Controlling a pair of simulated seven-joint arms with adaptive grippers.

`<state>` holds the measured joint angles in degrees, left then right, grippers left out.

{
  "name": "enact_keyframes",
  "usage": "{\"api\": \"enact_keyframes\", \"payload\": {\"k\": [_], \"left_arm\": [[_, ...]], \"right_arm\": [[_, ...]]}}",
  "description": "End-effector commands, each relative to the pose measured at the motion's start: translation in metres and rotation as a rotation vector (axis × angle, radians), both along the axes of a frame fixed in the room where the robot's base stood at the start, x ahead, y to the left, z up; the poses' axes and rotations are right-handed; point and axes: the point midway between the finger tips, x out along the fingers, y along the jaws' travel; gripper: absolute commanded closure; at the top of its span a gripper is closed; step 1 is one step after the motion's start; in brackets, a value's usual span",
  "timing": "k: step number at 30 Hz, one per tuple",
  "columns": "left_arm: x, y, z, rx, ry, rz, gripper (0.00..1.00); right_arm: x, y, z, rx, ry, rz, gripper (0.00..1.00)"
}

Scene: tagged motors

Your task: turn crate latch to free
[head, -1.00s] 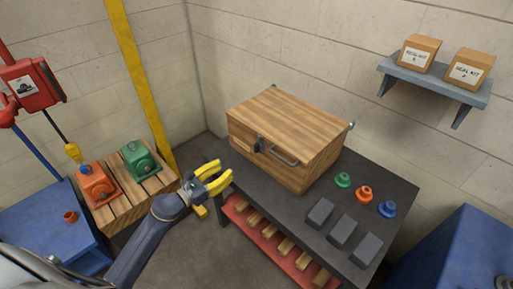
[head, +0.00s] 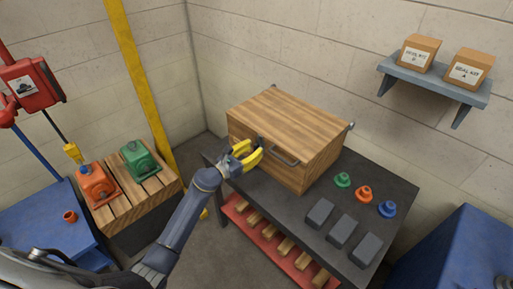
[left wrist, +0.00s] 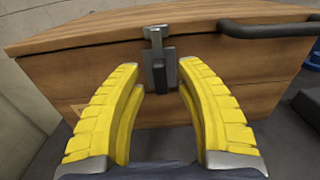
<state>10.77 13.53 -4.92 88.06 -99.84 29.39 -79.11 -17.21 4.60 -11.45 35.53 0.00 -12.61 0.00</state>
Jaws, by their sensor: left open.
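The wooden crate (head: 272,152) stands shut on the dark workbench, with a bar handle (head: 285,157) on its front. In the left wrist view the crate latch (left wrist: 159,72) is a grey metal plate with a dark upright lever on the crate's front (left wrist: 235,65). My left gripper (head: 252,153) is open at the crate front. In the left wrist view its yellow fingers (left wrist: 162,85) stand on either side of the latch, apart from it. In the head view the gripper hides most of the latch. My right gripper is not in view.
The workbench (head: 385,195) carries green, orange and blue knobbed parts (head: 364,193) and several dark blocks (head: 341,232) right of the crate. A pallet (head: 135,185) with orange and green motors (head: 140,160) stands at left. A wall shelf (head: 432,78) holds two boxes.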

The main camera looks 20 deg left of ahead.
Motion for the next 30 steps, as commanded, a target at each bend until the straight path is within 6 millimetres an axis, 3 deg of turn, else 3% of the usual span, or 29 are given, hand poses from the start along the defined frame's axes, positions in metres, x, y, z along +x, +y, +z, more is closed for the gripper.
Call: {"api": "enact_keyframes", "payload": {"k": [7,19,30], "left_arm": [[0.015,-0.008,0.000,0.001,0.000,0.000,0.64],[0.017,-0.009,0.000,0.001,0.000,0.000,0.61],[0.017,-0.009,0.000,0.001,0.000,0.000,1.00]], "right_arm": [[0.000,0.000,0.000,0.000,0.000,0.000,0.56],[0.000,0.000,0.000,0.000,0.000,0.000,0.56],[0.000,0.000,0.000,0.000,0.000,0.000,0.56]]}}
